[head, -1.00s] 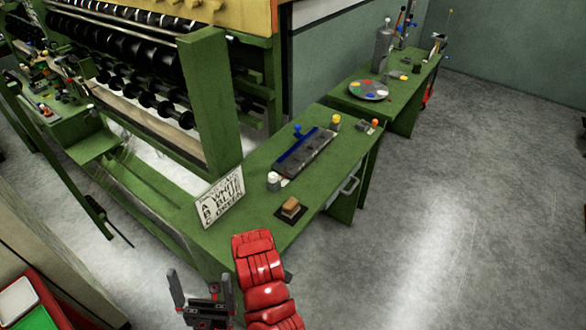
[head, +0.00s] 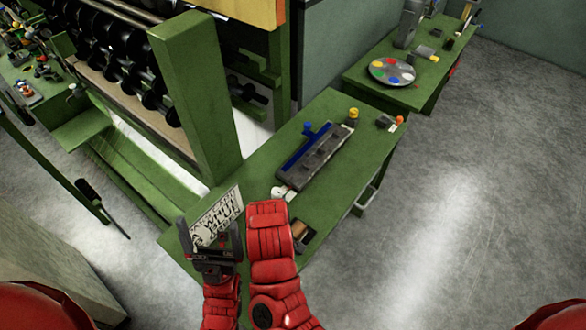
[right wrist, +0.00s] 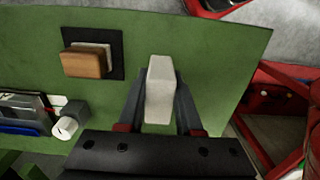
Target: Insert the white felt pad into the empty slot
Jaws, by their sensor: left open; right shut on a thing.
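My right gripper (right wrist: 160,105) is shut on a white block-shaped pad (right wrist: 160,88), held above the green bench in the right wrist view. In the head view the right gripper and pad cannot be made out. A long dark holder (head: 322,160) with a blue strip along one side lies on the bench; its recesses are too small to tell apart. Its end also shows at the left of the right wrist view (right wrist: 22,108). My left gripper (head: 210,240) is open and empty, in front of the sign near the bench's near corner.
A lettered sign (head: 222,214) stands on the green bench (head: 345,120). A brown block (right wrist: 85,63) sits on a black mat (right wrist: 118,50). A white cylinder (right wrist: 65,128) is beside the holder. A yellow-topped item (head: 352,115) stands behind. A round color palette (head: 392,71) lies on the far bench.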

